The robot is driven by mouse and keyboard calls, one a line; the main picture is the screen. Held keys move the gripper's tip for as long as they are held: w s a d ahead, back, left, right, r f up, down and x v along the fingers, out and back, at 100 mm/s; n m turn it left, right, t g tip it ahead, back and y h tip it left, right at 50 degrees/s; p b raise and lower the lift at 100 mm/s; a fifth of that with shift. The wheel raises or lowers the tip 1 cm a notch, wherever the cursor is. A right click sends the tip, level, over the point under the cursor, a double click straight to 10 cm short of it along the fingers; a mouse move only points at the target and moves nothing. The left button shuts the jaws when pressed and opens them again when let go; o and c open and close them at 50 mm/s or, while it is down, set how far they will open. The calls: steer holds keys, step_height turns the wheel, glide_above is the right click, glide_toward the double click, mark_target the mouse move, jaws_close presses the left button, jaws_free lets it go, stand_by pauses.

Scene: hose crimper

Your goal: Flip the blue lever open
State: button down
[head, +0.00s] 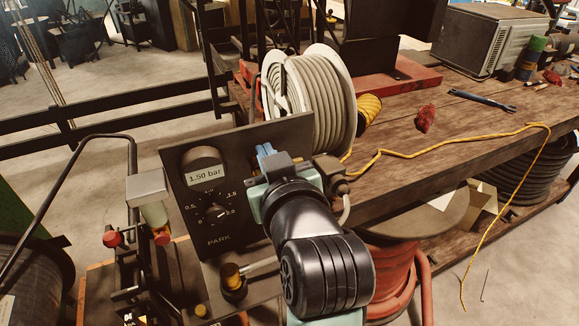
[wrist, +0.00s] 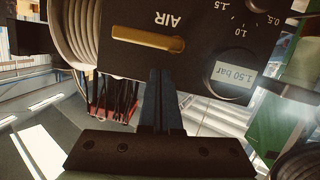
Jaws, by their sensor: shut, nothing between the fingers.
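A dark control panel (head: 195,220) stands upright, with a lit 1.50 bar readout (head: 206,175) and a dial (head: 217,212). In the wrist view, the panel (wrist: 205,60) appears upside down. A yellow lever (wrist: 148,39) lies crosswise on it beside the AIR label. I see no lever that is clearly blue; the lever I see is yellow. My gripper (wrist: 160,72) is shut and empty, its blue fingertips close to the lever's edge; contact is unclear. In the head view, my gripper (head: 265,150) is at the panel's right part, and my arm hides the lever.
A hose reel (head: 318,100) stands right behind the panel. A wooden bench (head: 400,165) on the right carries a yellow cord (head: 440,146), a wrench (head: 482,100) and a red rag (head: 426,118). A red-capped fixture (head: 112,237) stands left of the panel.

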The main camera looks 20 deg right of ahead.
steer(key=s+d+g+y+p, duration=0.2)
steer(key=s+d+g+p, duration=0.2)
steer(key=p, duration=1.4)
steer(key=s+g, duration=0.2)
steer(key=s, duration=0.1)
steer(key=shift+r, duration=0.3)
steer(key=shift+a+f, duration=0.1)
steer(key=w+f+p, duration=0.3)
steer(key=w+f, duration=0.4)
steer(key=f, duration=0.4)
steer(key=shift+p, duration=0.3)
steer(key=shift+a, duration=0.1)
